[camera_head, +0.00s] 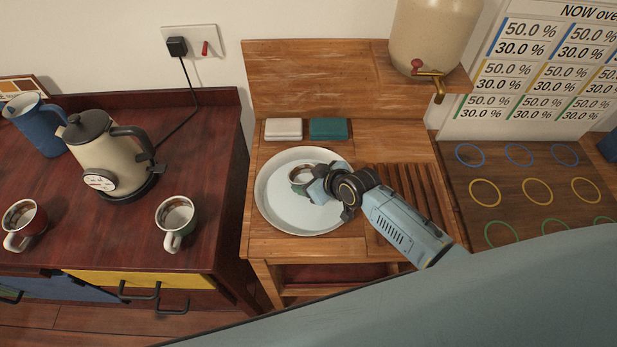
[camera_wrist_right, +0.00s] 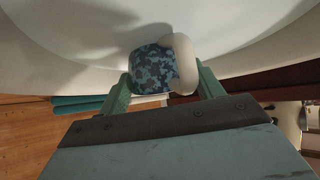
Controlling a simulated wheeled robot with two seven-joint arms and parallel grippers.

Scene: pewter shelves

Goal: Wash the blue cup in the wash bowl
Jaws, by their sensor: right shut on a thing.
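The white wash bowl (camera_head: 272,208) stands on the wooden washstand in the head view. My right gripper (camera_head: 328,189) is over the bowl and shut on the blue cup (camera_head: 302,175). The right wrist view shows the cup's dark and light blue patterned side (camera_wrist_right: 150,70) and its pale handle between the green fingers (camera_wrist_right: 163,84). The gripper partly hides the cup in the head view. I cannot tell whether the cup touches the bowl's floor. My left gripper is not in view.
A white block (camera_head: 283,129) and a teal block (camera_head: 328,128) lie behind the bowl. A slatted rack (camera_head: 415,195) is at its right, under a tapped dispenser (camera_head: 435,35). The left counter holds a kettle (camera_head: 105,155), a blue jug (camera_head: 38,122) and two mugs (camera_head: 177,217). Coloured rings mark the right board (camera_head: 515,190).

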